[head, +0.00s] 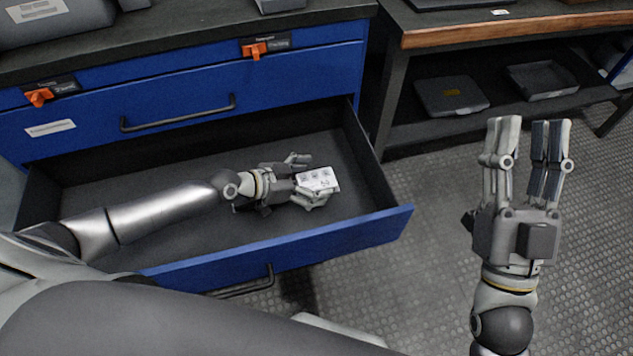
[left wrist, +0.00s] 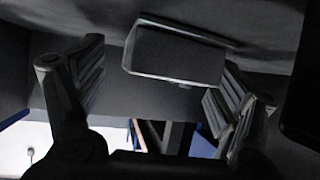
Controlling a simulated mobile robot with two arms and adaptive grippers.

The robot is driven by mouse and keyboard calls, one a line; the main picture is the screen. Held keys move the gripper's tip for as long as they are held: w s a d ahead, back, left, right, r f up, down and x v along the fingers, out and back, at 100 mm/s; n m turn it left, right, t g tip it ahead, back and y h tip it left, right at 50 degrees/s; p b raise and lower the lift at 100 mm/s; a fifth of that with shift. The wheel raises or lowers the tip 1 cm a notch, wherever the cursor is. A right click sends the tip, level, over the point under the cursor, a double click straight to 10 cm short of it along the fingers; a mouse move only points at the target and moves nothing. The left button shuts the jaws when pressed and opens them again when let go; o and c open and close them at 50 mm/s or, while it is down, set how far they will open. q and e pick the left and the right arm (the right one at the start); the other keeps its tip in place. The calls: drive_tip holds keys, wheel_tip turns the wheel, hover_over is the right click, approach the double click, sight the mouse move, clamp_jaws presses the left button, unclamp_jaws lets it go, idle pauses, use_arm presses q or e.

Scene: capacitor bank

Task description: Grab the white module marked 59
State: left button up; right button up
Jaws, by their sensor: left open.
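A small white module (head: 318,179) with dark markings on its top lies in the open drawer, near its right end. Its number is too small to read. My left gripper (head: 306,180) is open in the drawer, with its fingers at either side of the module's left part.
The open drawer (head: 393,226) has low walls around the module and is otherwise bare. Above it are shut blue drawers (head: 180,110) with orange latches (head: 255,49). A shelf at the right holds a dark case (head: 450,96) and a tray (head: 542,79).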

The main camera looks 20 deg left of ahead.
use_arm(q)
drive_tip(key=c, duration=1.5)
drive_tip(key=shift+r, duration=0.1)
